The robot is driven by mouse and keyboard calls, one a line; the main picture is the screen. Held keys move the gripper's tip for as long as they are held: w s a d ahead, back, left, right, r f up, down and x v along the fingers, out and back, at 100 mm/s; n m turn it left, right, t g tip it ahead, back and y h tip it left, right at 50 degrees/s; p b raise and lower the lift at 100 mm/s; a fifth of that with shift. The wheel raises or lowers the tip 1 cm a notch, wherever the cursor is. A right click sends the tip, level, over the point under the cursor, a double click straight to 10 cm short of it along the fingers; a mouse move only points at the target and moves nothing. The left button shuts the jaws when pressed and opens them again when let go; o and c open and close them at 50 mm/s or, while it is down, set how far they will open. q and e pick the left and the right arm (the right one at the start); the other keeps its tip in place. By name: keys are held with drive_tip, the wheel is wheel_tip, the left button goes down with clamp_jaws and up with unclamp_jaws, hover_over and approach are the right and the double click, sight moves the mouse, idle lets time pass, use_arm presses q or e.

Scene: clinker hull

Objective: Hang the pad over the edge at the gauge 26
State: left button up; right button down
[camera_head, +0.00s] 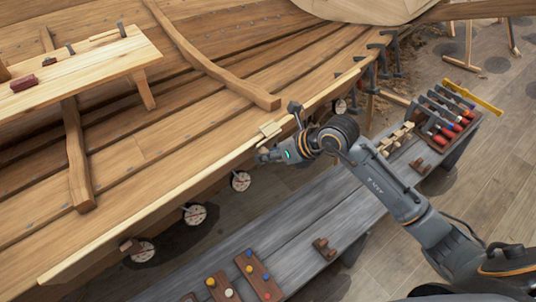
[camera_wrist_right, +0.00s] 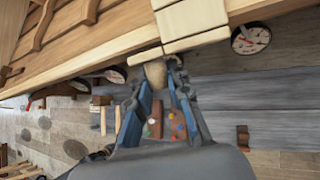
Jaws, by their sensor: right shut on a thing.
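My right gripper (camera_head: 262,154) is at the hull's upper edge, shut on the pad by its rounded tan knob (camera_wrist_right: 155,74). The pad (camera_head: 270,130) is pale wood; its jointed slats (camera_wrist_right: 190,18) show in the right wrist view. It lies across the line of the edge (camera_head: 205,188); I cannot tell whether it touches. Round white gauges hang below the edge: one (camera_head: 240,181) left of the gripper, one (camera_head: 340,106) right of it, others (camera_head: 194,214) (camera_head: 142,250) further left. Their numbers are too small to read. My left gripper is not in view.
A grey bench (camera_head: 245,245) runs below the hull, with coloured-peg blocks (camera_head: 264,275) and a rack of red-handled tools (camera_head: 445,118). Dark clamps (camera_head: 388,55) grip the edge at upper right. A curved rib (camera_head: 205,55) crosses the hull.

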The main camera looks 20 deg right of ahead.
drive_tip(key=shift+f, duration=0.2)
idle(0.4)
drive_tip(key=c, duration=1.2)
unclamp_jaws()
drive_tip(key=shift+o, duration=0.2)
drive_tip(key=v, duration=1.2)
drive_tip(key=shift+w+a, duration=0.1)
